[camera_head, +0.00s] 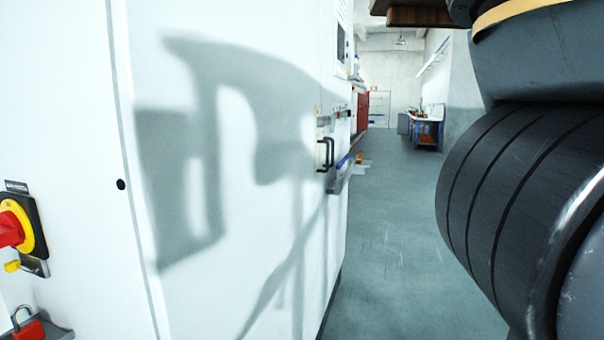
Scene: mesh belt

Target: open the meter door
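A large white cabinet front (240,190) fills the left and middle of the head view, with a narrow vertical seam near its left side. A small black round hole or lock (121,184) sits beside that seam. A black bar handle (326,154) stands out near the cabinet's right edge. I cannot tell which panel is the meter door; no door stands visibly open. My gripper is outside the view. Part of my arm fills the right side, and a dark shadow falls across the cabinet.
A red and yellow rotary switch (14,228) and a red padlock (25,325) are at the left edge. A grey tray (340,177) juts out below the handle. Clear grey floor (395,240) runs right of the cabinet to a blue workbench (428,130) far back.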

